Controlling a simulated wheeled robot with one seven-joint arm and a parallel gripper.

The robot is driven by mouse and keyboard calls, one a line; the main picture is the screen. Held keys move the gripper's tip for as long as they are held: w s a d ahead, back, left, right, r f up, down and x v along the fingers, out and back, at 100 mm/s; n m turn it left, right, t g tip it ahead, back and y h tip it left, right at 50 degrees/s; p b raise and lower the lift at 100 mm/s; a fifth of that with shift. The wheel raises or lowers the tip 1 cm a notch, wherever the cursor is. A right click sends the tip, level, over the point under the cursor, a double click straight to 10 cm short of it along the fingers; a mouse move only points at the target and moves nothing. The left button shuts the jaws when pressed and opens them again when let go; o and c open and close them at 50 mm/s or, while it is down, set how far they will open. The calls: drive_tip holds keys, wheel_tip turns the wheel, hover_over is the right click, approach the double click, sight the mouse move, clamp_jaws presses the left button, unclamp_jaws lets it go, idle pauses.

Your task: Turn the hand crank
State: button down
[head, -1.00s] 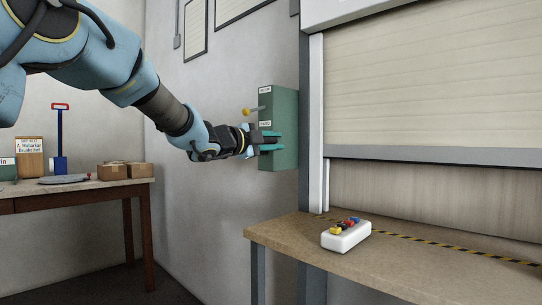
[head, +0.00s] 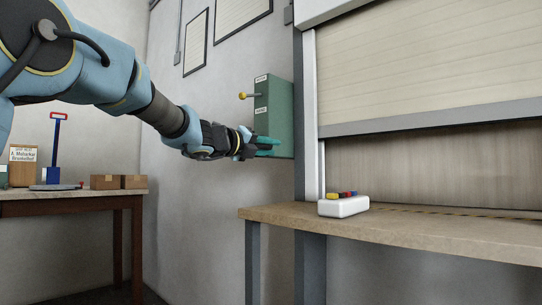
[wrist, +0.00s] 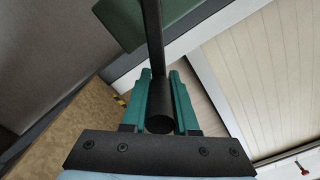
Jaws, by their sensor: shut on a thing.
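The crank's black grip (wrist: 160,118) lies between the teal fingers of my gripper (wrist: 162,98) in the wrist view. My gripper is shut on it. A dark rod (wrist: 153,35) runs from the grip toward the green box (wrist: 125,18). In the head view my gripper (head: 268,146) is at the lower part of the green wall box (head: 276,112), and the crank is hidden there. The roller shutter (head: 420,65) is partly raised, with its grey bottom bar (head: 430,118) well above the counter.
A white button unit (head: 343,207) stands on the counter (head: 400,228). A table (head: 90,196) with cardboard boxes (head: 118,182) is at the left.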

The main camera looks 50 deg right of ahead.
drive_tip(key=shift+w+d+f+m+b, duration=0.1)
drive_tip(key=shift+w+f+m+b, duration=0.55)
drive_tip(key=shift+m+b, duration=0.65)
drive_tip(key=shift+w+a+f+m+b, duration=0.1)
drive_tip(key=shift+w+f+m+b, duration=0.55)
drive_tip(key=shift+m+b, duration=0.65)
drive_tip(key=shift+w+d+f+m+b, duration=0.1)
drive_tip(key=shift+w+f+m+b, duration=0.65)
drive_tip(key=shift+m, duration=0.75)
drive_tip(key=shift+r+b, duration=0.25)
drive_tip(key=shift+b, duration=0.05)
drive_tip(key=c, duration=0.7)
unclamp_jaws()
drive_tip(key=a, duration=1)
drive_tip(key=shift+w+a, duration=0.35)
drive_tip(key=shift+a, duration=0.05)
